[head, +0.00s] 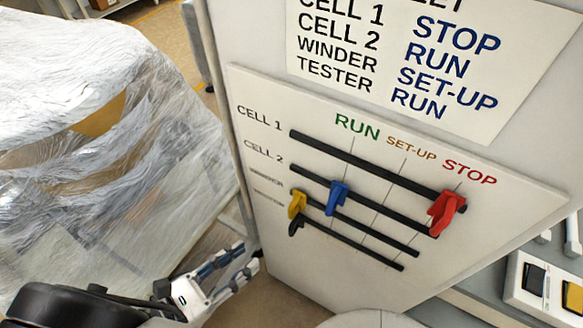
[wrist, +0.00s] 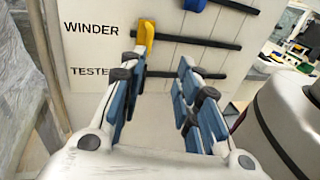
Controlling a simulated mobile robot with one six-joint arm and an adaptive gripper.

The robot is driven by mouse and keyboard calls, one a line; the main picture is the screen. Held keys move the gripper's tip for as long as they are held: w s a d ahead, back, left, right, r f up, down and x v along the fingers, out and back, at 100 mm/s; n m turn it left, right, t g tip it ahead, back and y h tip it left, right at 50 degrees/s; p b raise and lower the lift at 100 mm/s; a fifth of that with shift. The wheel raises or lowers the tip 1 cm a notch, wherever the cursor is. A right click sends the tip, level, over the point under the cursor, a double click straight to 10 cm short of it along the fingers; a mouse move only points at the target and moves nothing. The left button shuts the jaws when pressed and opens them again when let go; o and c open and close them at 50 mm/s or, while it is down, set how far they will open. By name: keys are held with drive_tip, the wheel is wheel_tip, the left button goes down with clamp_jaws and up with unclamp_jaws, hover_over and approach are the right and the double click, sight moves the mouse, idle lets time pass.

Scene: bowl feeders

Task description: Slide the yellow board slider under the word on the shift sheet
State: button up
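The yellow slider (head: 297,205) sits near the left end of the WINDER slot. It also shows in the wrist view (wrist: 146,36), right of the printed WINDER label. The shift sheet (head: 390,75) above the board pairs WINDER with SET-UP. The board (head: 370,165) has column words RUN, SET-UP and STOP. My gripper (head: 247,257) is at the board's lower left, below the yellow slider. In the wrist view, my gripper (wrist: 163,62) is open and empty; its left fingertip appears just below the yellow slider. Contact cannot be told.
A blue slider (head: 338,197) is on the CELL 2 slot and a red slider (head: 447,210) is under STOP on CELL 1. Plastic-wrapped goods (head: 110,160) stand left of the board.

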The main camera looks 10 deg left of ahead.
sight(289, 214)
drive_tip(key=shift+n+t+y, duration=0.5)
drive_tip(key=shift+n+t, duration=0.1)
drive_tip(key=shift+n, duration=0.1)
drive_tip(key=x, duration=0.5)
drive_tip(key=b+x, duration=0.1)
drive_tip(key=x, duration=0.4)
drive_tip(key=f+b+x, duration=0.1)
drive_tip(key=x, duration=0.5)
drive_tip(key=shift+w+a, duration=0.1)
drive_tip(key=shift+a, duration=0.15)
drive_tip(key=shift+c, duration=0.5)
clamp_jaws()
